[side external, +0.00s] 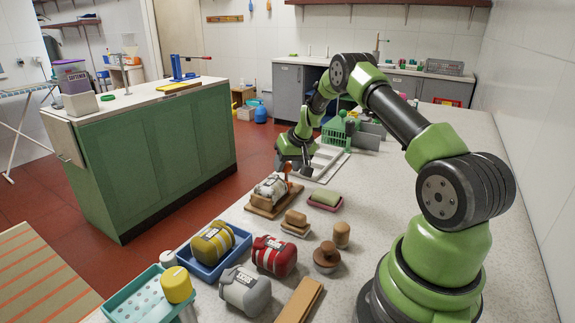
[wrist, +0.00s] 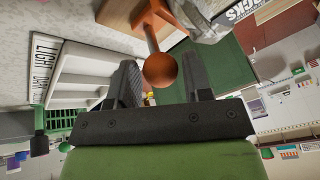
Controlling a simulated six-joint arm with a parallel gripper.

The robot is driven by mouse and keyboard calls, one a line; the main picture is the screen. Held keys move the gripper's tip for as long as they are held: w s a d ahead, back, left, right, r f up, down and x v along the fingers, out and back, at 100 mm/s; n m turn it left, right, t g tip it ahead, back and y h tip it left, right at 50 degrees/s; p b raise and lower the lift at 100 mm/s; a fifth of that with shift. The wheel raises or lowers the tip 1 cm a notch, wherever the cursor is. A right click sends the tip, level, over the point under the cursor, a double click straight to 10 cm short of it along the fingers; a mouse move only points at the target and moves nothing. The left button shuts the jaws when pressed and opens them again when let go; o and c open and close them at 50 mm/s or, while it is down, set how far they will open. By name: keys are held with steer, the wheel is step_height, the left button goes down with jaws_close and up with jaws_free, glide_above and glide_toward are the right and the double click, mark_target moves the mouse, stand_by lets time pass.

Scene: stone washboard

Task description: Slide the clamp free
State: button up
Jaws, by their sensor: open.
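The clamp (wrist: 153,30) is orange-brown, with a bar and a round ball end (wrist: 161,70). In the side view the clamp (side external: 287,169) shows small at the far end of a wooden board (side external: 262,209), beside a grey-white bundle (side external: 270,187) on that board. My gripper (side external: 297,168) is at the clamp, pointing down. In the wrist view my gripper (wrist: 160,80) is open, and the ball appears between its two dark fingers. I cannot tell whether they touch it.
A white ribbed tray (side external: 326,158) lies behind my gripper, near a green crate (side external: 335,133). A pink dish with a green bar (side external: 326,200) is to the right. Nearer are a red bundle (side external: 274,256), a grey bundle (side external: 245,290) and a blue tray (side external: 200,268) holding a yellow bundle.

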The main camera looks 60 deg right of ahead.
jaws_close()
steer(key=shift+d, duration=1.45)
jaws_free()
